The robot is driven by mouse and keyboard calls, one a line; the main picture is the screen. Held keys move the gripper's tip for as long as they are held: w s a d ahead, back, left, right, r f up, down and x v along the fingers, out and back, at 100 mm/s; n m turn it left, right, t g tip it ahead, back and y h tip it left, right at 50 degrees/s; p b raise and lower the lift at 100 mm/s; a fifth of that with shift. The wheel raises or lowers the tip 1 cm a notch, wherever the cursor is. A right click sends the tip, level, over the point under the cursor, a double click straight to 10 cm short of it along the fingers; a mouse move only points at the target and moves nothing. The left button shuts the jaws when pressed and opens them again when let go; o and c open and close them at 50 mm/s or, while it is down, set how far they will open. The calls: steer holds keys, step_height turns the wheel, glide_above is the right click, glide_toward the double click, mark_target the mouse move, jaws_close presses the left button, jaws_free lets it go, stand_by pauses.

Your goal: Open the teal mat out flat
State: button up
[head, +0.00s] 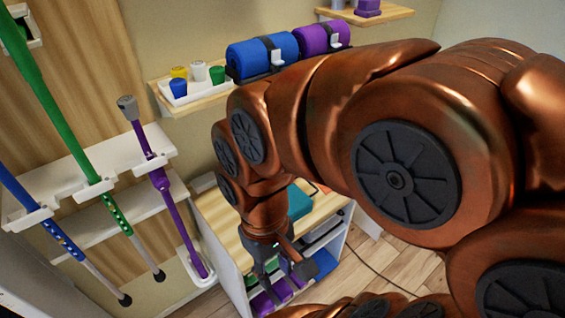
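A teal item (299,201), which looks like the mat, lies on the wooden top of a low cabinet. Only part of it shows behind my copper-coloured arm, so I cannot tell how it is folded. My gripper (290,270) points down at the near edge of the cabinet, in front of the teal item and apart from it in the picture. Its dark fingers show small against purple things behind them. I cannot tell whether they are spread or closed, or whether they hold anything.
The cabinet top (222,211) has bare wood on the left. Poles stand in a white rack (125,154) on the left. A wall shelf (205,103) holds a blue roll (252,57), a purple roll (313,40) and several small pots.

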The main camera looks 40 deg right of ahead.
steer(key=w+d+n+t+y+b, duration=0.1)
steer(key=w+d+b, duration=0.45)
steer(key=w, duration=0.55)
steer(key=w+d+n+y+b, duration=0.1)
steer(key=w+d+b, duration=0.45)
steer(key=w, duration=0.45)
steer(key=w+d+f+m+b, duration=0.1)
steer(key=d+f+b, duration=0.3)
steer(key=d, duration=0.8)
steer(key=w+d+f+m+b, duration=0.15)
steer(key=d+f, duration=0.45)
steer(key=d, duration=0.6)
steer(key=shift+t, duration=0.4)
steer(key=shift+s+a+f+b, duration=0.15)
steer(key=shift+a+f, duration=0.2)
steer(key=shift+f, duration=0.85)
steer(key=shift+a+f+b, duration=0.2)
steer(key=shift+a+f, duration=0.2)
steer(key=shift+f, duration=0.75)
steer(key=shift+s+a+f+b, duration=0.15)
steer(key=shift+a+f, duration=0.2)
steer(key=shift+f, duration=0.85)
jaws_close()
